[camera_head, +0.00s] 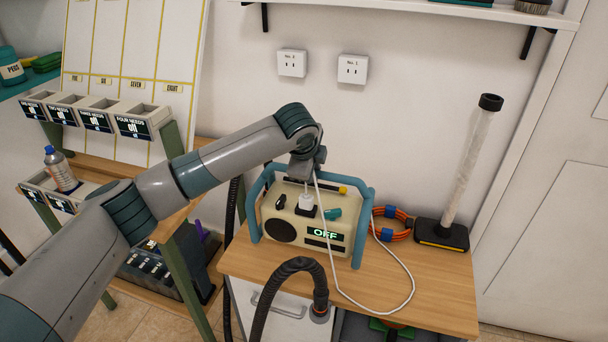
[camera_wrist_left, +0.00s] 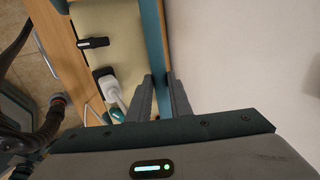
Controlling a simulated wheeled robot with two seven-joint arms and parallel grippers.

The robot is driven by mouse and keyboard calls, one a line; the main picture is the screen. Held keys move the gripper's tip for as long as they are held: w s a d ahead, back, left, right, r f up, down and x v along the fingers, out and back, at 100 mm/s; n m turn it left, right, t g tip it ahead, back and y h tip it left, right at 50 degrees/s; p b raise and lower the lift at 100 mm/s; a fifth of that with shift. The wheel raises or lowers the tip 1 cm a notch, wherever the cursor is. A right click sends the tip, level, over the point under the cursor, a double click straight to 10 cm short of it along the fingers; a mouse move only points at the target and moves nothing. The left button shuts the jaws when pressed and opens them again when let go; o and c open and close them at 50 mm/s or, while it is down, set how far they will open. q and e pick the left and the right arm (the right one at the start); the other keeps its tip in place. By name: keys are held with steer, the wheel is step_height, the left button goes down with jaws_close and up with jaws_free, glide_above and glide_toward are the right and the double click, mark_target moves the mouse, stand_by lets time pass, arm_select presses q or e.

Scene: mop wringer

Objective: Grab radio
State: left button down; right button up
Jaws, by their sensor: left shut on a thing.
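The radio (camera_head: 301,222) is a cream box in a teal tubular frame (camera_head: 364,222), standing on the wooden counter top. Its front has a round dark speaker and a display reading OFF. A white plug (camera_head: 306,202) with a white cord sits on its top. My left gripper (camera_head: 303,172) is at the radio's back top edge, its fingertips partly hidden in the head view. In the left wrist view the fingers (camera_wrist_left: 160,92) are on either side of a teal bar (camera_wrist_left: 154,50) of the radio, shut on it. My right gripper is not in view.
An orange coiled cable (camera_head: 393,224) and a black-based stand with a clear tube (camera_head: 464,160) are right of the radio. A black hose (camera_head: 290,268) arches in front. Two wall sockets (camera_head: 352,69) are behind. The counter's front right (camera_head: 440,295) is clear.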

arm_select(q)
steer(key=s+d+r, duration=0.4)
steer(key=d+r, duration=0.1)
steer(key=d, duration=0.1)
steer(key=shift+s+d+b, duration=0.15)
steer(key=shift+s+b, duration=0.15)
steer(key=shift+b, duration=0.15)
steer(key=shift+s, duration=0.1)
stand_by(0.3)
